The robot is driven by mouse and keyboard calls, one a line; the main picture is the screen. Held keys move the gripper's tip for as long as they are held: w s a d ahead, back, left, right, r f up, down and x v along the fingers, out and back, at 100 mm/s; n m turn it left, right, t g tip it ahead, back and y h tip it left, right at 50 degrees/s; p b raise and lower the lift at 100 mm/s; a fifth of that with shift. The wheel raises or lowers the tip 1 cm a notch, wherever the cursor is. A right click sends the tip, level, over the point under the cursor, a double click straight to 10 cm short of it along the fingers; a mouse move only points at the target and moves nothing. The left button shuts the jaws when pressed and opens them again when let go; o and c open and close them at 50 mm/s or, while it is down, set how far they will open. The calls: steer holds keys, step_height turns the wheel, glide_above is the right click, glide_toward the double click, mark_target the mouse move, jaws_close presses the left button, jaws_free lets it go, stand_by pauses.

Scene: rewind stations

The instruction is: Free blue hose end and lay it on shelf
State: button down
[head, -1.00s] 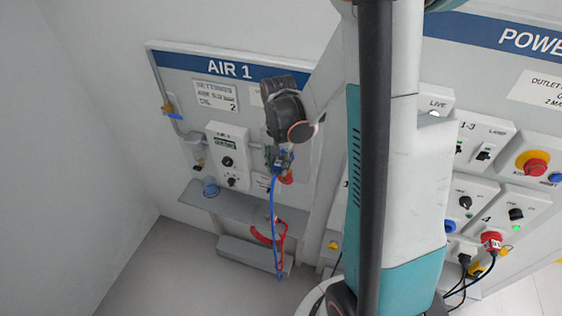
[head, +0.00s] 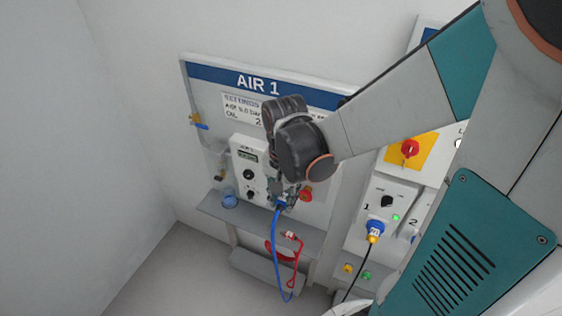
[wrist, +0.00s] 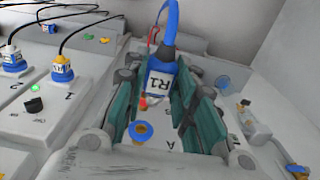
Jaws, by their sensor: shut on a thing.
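My gripper (wrist: 165,98) is shut on the blue hose end (wrist: 160,82), a plug with a white R1 label, between its teal pads. In the head view my gripper (head: 280,193) is in front of the lower part of the AIR 1 panel, above the shelf. The blue hose (head: 275,240) hangs from it past the shelf's front and curves below. A blue-ringed port (wrist: 140,130) shows apart from the plug in the wrist view. The plug's tip is partly hidden. The grey shelf (head: 240,218) sticks out below the panel.
A blue round part (head: 229,200) is at the shelf's left. A red knob (head: 306,193) is right of my gripper. A power box with a blue plug (head: 375,226) stands further right.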

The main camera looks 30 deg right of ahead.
mark_target(278, 211)
steer(key=c, duration=2)
jaws_free()
jaws_close()
steer(key=shift+s+a, duration=1.1)
steer(key=shift+a, duration=0.2)
steer(key=shift+s+a, duration=0.9)
steer(key=shift+a, duration=0.25)
steer(key=shift+s+a, duration=0.9)
steer(key=shift+a, duration=0.2)
steer(key=w+d+f+n+b, duration=0.1)
steer(key=w+f+n+b, duration=0.2)
steer(key=w+f+b, duration=0.3)
steer(key=w+d+f+n+b, duration=0.1)
steer(key=w+f+n+b, duration=0.3)
steer(key=f, duration=0.9)
steer(key=w+d+f+n+b, duration=0.2)
steer(key=w+f+n+b, duration=0.1)
steer(key=w+f+b, duration=0.6)
steer(key=f+b, duration=0.1)
steer(key=b, duration=0.2)
steer(key=shift+f, duration=0.15)
